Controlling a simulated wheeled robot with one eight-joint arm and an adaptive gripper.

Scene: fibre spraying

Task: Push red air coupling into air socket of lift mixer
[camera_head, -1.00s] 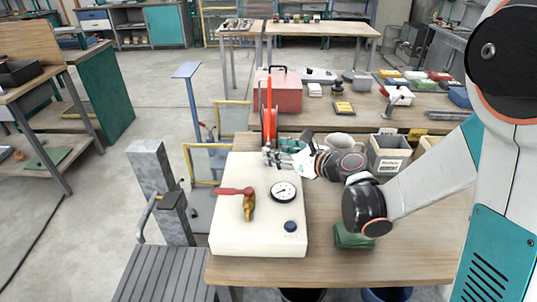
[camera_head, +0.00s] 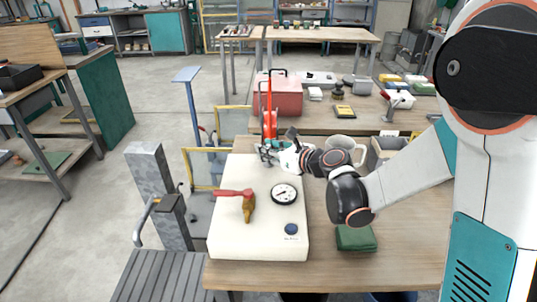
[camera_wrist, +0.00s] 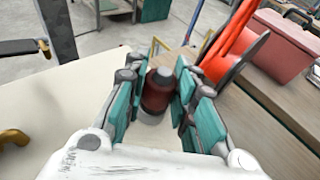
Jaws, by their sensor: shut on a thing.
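In the head view my gripper (camera_head: 266,152) is low over the far end of the cream box (camera_head: 262,243), and the coupling cannot be made out there. The box carries a round gauge (camera_head: 284,194).
A brass valve with a red handle (camera_head: 236,192) and a blue knob (camera_head: 291,229) stand on the box. A tall orange-red part (camera_head: 269,112) rises just behind my gripper. A mug (camera_head: 345,147) and a green cloth (camera_head: 356,238) are to the right.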

